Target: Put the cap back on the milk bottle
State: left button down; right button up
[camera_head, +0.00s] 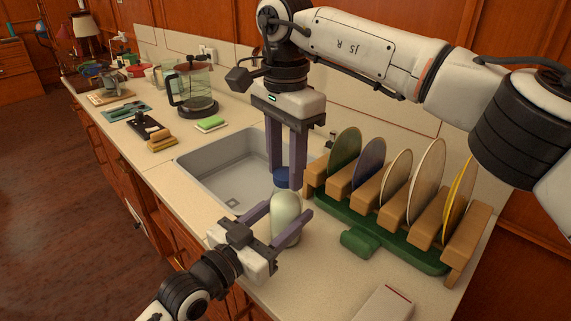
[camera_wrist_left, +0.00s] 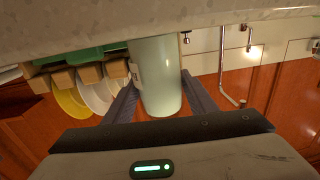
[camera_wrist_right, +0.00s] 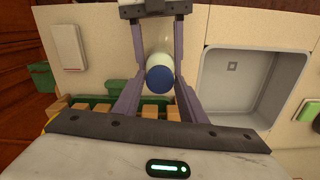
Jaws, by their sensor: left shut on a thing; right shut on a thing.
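The milk bottle (camera_head: 286,217) is pale and stands upright on the counter in front of the sink. My left gripper (camera_head: 289,209) is shut on its body from the side; the bottle also shows between the fingers in the left wrist view (camera_wrist_left: 158,75). The blue cap (camera_head: 281,178) is held by my right gripper (camera_head: 285,182), which points straight down over the bottle. In the right wrist view the cap (camera_wrist_right: 160,79) lies between the fingers and covers the bottle's mouth. I cannot tell whether the cap touches the bottle.
The sink (camera_head: 213,172) opens left of and behind the bottle. A green and wooden plate rack (camera_head: 395,235) with several plates stands close on the right. A green sponge (camera_head: 210,123) and a glass coffee maker (camera_head: 193,88) stand farther back. A white box (camera_head: 384,303) lies at the front.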

jog(key=m, duration=1.5)
jog(key=shift+m, duration=0.3)
jog(key=m, duration=0.6)
jog(key=shift+m, duration=0.3)
jog(key=m, duration=0.7)
jog(key=shift+m, duration=0.4)
jog(key=o, duration=1.2)
jog(key=shift+c, duration=0.2)
